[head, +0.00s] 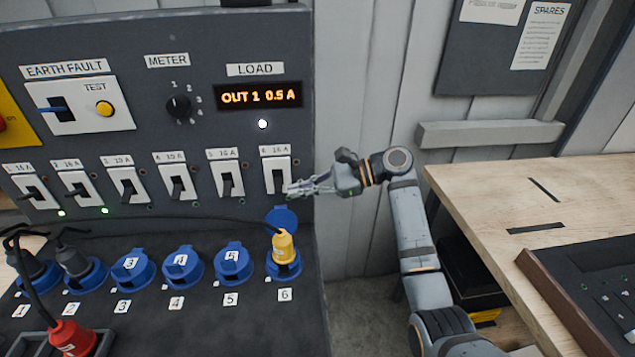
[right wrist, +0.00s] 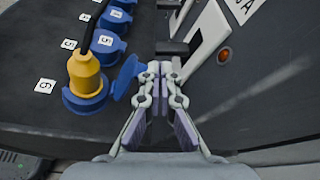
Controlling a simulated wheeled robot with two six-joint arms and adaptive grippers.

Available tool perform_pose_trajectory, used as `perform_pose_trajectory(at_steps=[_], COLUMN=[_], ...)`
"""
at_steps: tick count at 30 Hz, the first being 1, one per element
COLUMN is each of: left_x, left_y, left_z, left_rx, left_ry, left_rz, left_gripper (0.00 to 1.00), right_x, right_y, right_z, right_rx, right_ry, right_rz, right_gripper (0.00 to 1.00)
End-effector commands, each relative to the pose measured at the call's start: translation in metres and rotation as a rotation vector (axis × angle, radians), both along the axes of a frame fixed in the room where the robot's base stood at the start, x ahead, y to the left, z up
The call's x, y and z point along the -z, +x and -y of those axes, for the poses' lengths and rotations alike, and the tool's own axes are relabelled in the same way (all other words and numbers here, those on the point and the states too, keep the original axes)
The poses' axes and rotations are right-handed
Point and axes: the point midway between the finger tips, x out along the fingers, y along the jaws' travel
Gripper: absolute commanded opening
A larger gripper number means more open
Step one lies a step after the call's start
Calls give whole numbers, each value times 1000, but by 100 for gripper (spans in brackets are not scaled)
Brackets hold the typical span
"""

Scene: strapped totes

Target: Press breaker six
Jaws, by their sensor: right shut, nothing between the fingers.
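Breaker six (head: 272,168) is the rightmost white switch in the row on the dark panel, with a black lever. Its white plate also shows in the right wrist view (right wrist: 207,38), with its black lever (right wrist: 172,47) just beyond my fingertips. My right gripper (head: 291,189) comes from the right and is shut and empty, its tips at the lower right of breaker six. In the right wrist view the closed fingers (right wrist: 160,70) point at the lever; I cannot tell whether they touch it. My left gripper is out of view.
A yellow plug (head: 284,247) sits in blue socket six (head: 284,271), its open lid close below my right gripper. Green lamps glow by the two leftmost breakers. The display (head: 259,96) reads OUT 1 0.5 A. A wooden bench (head: 540,190) stands at right.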

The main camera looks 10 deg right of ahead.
Motion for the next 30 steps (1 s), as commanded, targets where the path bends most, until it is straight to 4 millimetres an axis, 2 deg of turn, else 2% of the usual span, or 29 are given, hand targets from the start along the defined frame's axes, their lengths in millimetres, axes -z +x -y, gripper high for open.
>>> perform_pose_trajectory(at_steps=[1,6,19,30], left_x=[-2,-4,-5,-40], left_y=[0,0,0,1], left_z=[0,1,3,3], left_rx=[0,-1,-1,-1], left_ry=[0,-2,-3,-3], left_rz=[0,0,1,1], left_gripper=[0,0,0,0], right_x=[1,7,8,1], right_y=[1,3,3,1], right_z=[-8,-23,-26,-26], right_rx=[-1,0,1,1], right_ry=[2,1,-1,-1], right_rz=[-1,-1,-2,-80], right_gripper=[0,0,0,0])
